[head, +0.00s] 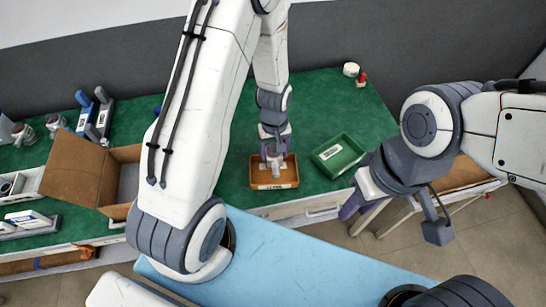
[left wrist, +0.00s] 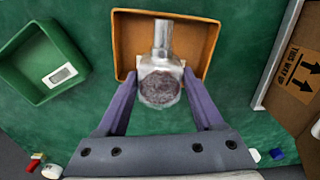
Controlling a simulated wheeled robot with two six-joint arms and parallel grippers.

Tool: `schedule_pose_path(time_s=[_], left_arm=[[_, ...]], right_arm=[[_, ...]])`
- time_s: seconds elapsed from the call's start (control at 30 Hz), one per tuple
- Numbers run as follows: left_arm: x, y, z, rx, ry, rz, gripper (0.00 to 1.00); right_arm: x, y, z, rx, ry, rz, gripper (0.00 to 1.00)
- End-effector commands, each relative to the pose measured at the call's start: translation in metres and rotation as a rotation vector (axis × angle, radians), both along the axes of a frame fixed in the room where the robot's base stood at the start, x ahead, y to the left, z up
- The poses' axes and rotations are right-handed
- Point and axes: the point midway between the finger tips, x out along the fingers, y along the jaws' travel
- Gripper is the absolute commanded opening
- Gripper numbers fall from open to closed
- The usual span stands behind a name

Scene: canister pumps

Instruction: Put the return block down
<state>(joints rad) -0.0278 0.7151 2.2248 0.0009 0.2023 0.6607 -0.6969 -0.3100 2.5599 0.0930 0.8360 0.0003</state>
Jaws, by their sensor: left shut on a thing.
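The return block, a grey-white part with a metal stub and a dark round face, sits between my left gripper's purple fingers in the left wrist view (left wrist: 161,88). My left gripper (left wrist: 160,80) is shut on it; in the head view the gripper (head: 273,150) points down over the orange tray (head: 275,184). The tray's walls surround part of the block in the left wrist view (left wrist: 212,50). I cannot tell whether the block touches the tray floor. My right gripper (head: 353,205) is off to the right, beyond the table's front edge, and its jaw opening is unclear.
A green tray (head: 325,166) stands right of the orange tray. An open cardboard box (head: 74,167) stands to the left, with several parts and tools further left. A white-topped item (head: 351,69) and a small red item (head: 361,79) stand at the back right.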

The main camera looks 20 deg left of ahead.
Motion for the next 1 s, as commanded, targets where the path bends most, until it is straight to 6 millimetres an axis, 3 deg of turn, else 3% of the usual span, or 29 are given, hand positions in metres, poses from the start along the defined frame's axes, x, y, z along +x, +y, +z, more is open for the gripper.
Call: schedule_pose_path(time_s=[0.4, 0.63, 0.67, 0.73, 0.77, 1.0], left_arm=[[-0.001, 0.005, -0.042, 0.0, 0.005, 0.0, 0.0], [-0.001, 0.005, -0.046, 0.0, 0.005, 0.002, 0.0], [-0.001, 0.005, -0.046, 0.0, 0.005, 0.002, 0.69], [-0.001, 0.005, -0.046, 0.0, 0.005, 0.002, 0.96], [-0.001, 0.005, -0.045, 0.0, 0.004, 0.002, 1.0], [0.001, 0.004, -0.043, 0.0, 0.0, -0.001, 1.0]], right_arm=[[0.0, 0.0, 0.01, 0.0, 0.0, -0.001, 0.35], [0.0, 0.0, 0.009, 0.0, 0.0, -0.001, 0.35], [0.0, 0.0, 0.009, 0.0, 0.0, -0.001, 0.35], [0.0, 0.0, 0.009, 0.0, 0.0, -0.001, 0.35], [0.0, 0.0, 0.009, 0.0, 0.0, -0.001, 0.35], [0.0, 0.0, 0.009, 0.0, 0.0, -0.001, 0.35]])
